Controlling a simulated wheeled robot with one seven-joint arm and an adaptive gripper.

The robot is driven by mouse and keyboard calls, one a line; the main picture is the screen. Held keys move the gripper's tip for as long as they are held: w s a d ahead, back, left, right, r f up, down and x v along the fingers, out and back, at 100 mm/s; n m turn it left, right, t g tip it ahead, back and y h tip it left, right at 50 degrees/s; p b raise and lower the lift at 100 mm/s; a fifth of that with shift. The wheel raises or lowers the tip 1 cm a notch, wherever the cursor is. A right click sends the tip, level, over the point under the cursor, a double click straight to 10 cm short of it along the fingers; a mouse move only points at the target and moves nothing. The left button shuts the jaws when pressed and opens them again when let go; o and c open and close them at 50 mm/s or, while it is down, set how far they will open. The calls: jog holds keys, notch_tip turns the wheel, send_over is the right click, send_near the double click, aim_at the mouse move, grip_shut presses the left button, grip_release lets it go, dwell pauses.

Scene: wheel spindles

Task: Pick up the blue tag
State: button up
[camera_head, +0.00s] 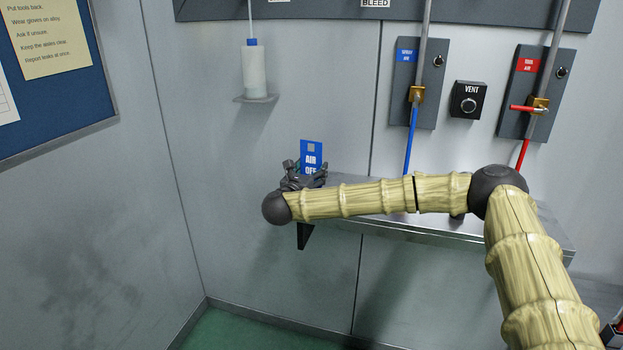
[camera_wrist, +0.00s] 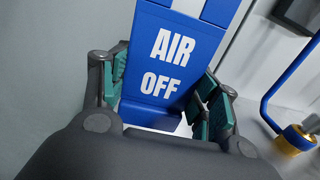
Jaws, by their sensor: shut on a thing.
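The blue tag (camera_head: 311,151) reads "AIR OFF" and stands upright at the left end of the steel shelf in the head view. It fills the middle of the wrist view (camera_wrist: 172,58), tilted there. My gripper (camera_head: 304,176) is shut on the tag, with a green-padded finger (camera_wrist: 160,95) on each side of it. The tag's lower part is partly hidden by my gripper in the head view. I cannot tell whether the tag touches the shelf.
The steel shelf (camera_head: 430,229) runs right from the tag, partly behind my arm. A white bottle (camera_head: 254,72) sits on a small wall bracket at upper left.

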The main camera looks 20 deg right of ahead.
jog(key=shift+r, duration=0.5)
jog(key=shift+s+r+b, duration=0.25)
jog(key=shift+s+b, duration=0.05)
jog(key=shift+b, duration=0.1)
jog(key=s+a+b, duration=0.1)
jog(key=s+b, duration=0.1)
jog(key=s, duration=0.5)
jog(key=s+a+r+b, duration=0.1)
jog(key=s, duration=0.7)
jog(key=shift+a+r+b, duration=0.3)
jog(key=shift+a+b, duration=0.05)
jog(key=shift+s+p, duration=0.1)
jog(key=shift+p, duration=0.2)
